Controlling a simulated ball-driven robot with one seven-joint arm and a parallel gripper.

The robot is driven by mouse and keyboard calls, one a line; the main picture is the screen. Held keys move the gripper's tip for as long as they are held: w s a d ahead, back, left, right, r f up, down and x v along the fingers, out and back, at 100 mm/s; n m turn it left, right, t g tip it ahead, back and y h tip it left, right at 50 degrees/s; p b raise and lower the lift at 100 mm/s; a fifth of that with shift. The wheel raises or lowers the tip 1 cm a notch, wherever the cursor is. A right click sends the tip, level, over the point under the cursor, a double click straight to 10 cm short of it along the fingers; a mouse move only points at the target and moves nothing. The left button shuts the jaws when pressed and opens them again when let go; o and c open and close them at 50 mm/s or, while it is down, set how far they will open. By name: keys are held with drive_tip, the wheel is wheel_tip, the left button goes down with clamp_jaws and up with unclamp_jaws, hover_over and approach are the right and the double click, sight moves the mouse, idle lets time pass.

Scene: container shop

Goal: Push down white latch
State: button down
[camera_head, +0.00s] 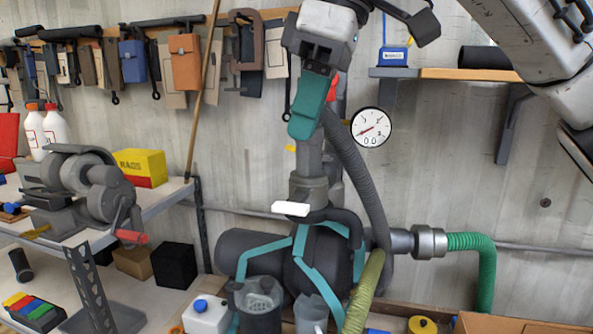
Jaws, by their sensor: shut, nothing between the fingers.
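The white latch (290,208) is a short, pale block standing out at the front of the grey upright fitting on the dark machine (300,258) with teal straps. It looks about level. My gripper (305,131) has teal fingers that point down and are shut with nothing between them. In the picture it is above the latch, with a clear gap between them. It covers the top of the grey pipe column. How far it stands in front of the column is hard to tell.
A ribbed grey hose (355,170) curves down right of the column. A green hose (485,265) joins the machine's right side. A round gauge (371,127) hangs on the wall. A wall shelf (470,74) is at upper right.

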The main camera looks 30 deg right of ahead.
sight(289, 204)
drive_tip(key=x, duration=0.4)
drive_tip(key=s+p+x, duration=0.1)
drive_tip(key=x, duration=0.2)
drive_tip(key=shift+d+f, duration=0.2)
drive_tip(key=shift+d, duration=0.05)
drive_tip(key=shift+s, duration=0.15)
drive_tip(key=shift+f+b, duration=0.2)
drive_tip(key=shift+b, duration=0.1)
drive_tip(key=shift+s+a+t+h, duration=0.1)
drive_tip(key=shift+t+h, duration=0.2)
